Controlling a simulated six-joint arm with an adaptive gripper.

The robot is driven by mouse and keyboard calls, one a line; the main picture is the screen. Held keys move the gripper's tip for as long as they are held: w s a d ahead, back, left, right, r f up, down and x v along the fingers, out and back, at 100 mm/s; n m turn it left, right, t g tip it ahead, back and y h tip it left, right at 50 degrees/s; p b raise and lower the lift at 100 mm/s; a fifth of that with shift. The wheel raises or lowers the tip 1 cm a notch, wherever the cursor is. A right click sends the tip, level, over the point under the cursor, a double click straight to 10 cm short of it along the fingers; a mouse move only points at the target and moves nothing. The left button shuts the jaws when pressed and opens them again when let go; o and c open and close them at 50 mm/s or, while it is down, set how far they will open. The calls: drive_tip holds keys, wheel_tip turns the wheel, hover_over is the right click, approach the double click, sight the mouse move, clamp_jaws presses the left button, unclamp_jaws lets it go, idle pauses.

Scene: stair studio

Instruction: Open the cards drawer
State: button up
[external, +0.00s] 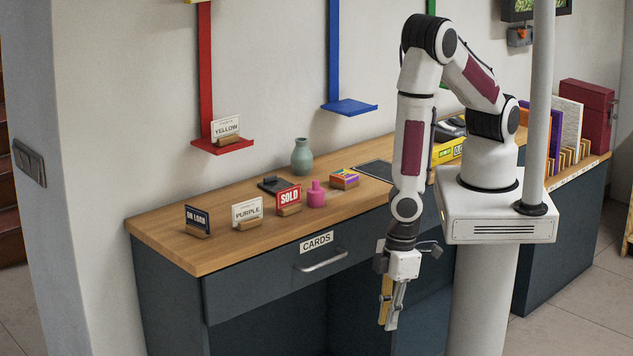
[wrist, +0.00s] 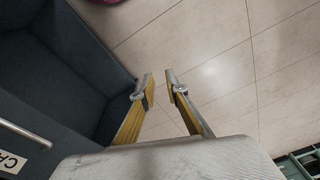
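The cards drawer (external: 265,288) is a dark blue-grey front under the wooden desk top, with a white CARDS label (external: 316,242) and a silver bar handle (external: 321,261). It looks shut, flush with the desk. The handle (wrist: 25,133) and part of the label (wrist: 10,161) also show at the left edge of the wrist view. My gripper (external: 387,318) hangs pointing down in front of the desk, to the right of the handle and apart from it. In the wrist view its two fingertips (wrist: 160,92) are apart with only floor between them, so it is open and empty.
On the desk top (external: 165,225) stand an ON LOAN sign (external: 197,220), a PURPLE sign (external: 247,212), a SOLD sign (external: 288,198), a pink bottle (external: 316,195) and a green vase (external: 302,157). The floor (wrist: 225,75) below my gripper is clear.

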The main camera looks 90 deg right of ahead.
drive_tip(key=w+d+f+t+h, duration=0.15)
drive_tip(key=d+f, duration=0.25)
drive_tip(key=f, duration=0.4)
drive_tip(key=n+t+h, duration=0.4)
drive_tip(key=t+h, duration=0.5)
drive_tip(key=h, duration=0.2)
approach(330, 262)
drive_tip(key=x, duration=0.2)
drive_tip(key=shift+w+d+r+g+y, duration=0.2)
drive_tip(key=shift+w+r+g+y, duration=0.05)
drive_tip(key=shift+w, duration=0.1)
drive_tip(key=shift+w+d, duration=0.1)
drive_tip(key=shift+d, duration=0.05)
drive_tip(key=shift+x, duration=3.75)
